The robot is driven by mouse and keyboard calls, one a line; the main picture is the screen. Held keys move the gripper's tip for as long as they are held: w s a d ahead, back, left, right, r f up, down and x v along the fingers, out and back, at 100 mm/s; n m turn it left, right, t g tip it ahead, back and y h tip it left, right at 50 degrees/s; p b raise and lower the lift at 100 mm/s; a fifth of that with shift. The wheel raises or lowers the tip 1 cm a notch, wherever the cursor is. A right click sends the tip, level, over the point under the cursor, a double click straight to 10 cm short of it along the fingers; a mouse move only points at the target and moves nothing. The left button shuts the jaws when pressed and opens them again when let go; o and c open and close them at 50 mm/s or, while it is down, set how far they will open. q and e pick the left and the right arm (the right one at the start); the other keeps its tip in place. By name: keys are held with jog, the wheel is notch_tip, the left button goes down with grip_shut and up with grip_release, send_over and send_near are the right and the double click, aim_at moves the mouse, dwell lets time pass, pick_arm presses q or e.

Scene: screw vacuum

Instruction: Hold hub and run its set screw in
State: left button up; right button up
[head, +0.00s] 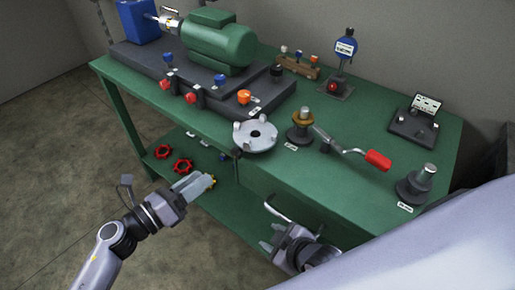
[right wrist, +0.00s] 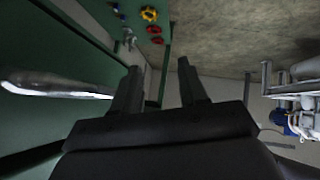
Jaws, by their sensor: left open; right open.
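A light grey round part with lugs and a dark centre hole (head: 255,136), which looks like the hub, lies near the bench's front edge. A dark stand with a brass-coloured top (head: 302,118) is just right of it. A crank tool with a red grip (head: 378,160) lies further right. I cannot make out the set screw. My left gripper (head: 205,182) is open and empty, in front of the bench and below its top. My right gripper (head: 268,240) is open and empty by the bench front; its fingers also show apart in the right wrist view (right wrist: 158,85).
A metal bar handle (head: 284,214) on the bench front is close to my right gripper; it also shows in the right wrist view (right wrist: 50,86). A green motor (head: 220,42) stands at the back. Red handwheels (head: 182,166) lie on the lower shelf. A dark post (head: 414,188) stands at right.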

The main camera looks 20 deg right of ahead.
jog(key=w+r+n+h, duration=0.2)
jog(key=w+r+n, duration=0.1)
jog(key=r+n, duration=0.1)
jog(key=w+r+n+h, duration=0.3)
jog(key=w+r+n, duration=0.1)
jog(key=n, duration=0.3)
jog(key=w+r+n+h, duration=0.2)
jog(key=w+r+n, duration=0.1)
jog(key=r+n, duration=0.2)
jog(key=shift+w+a+r+n+h, duration=0.15)
jog(key=shift+r+n+h, duration=0.05)
jog(key=shift+n+h, duration=0.2)
jog(key=n+t+h, duration=0.1)
jog(key=n+h, duration=0.2)
jog(key=h, duration=0.1)
send_near(274, 135)
jog(key=w+d, duration=0.1)
jog(key=x, duration=0.7)
jog(key=shift+a+f, duration=0.15)
jog(key=shift+f, duration=0.05)
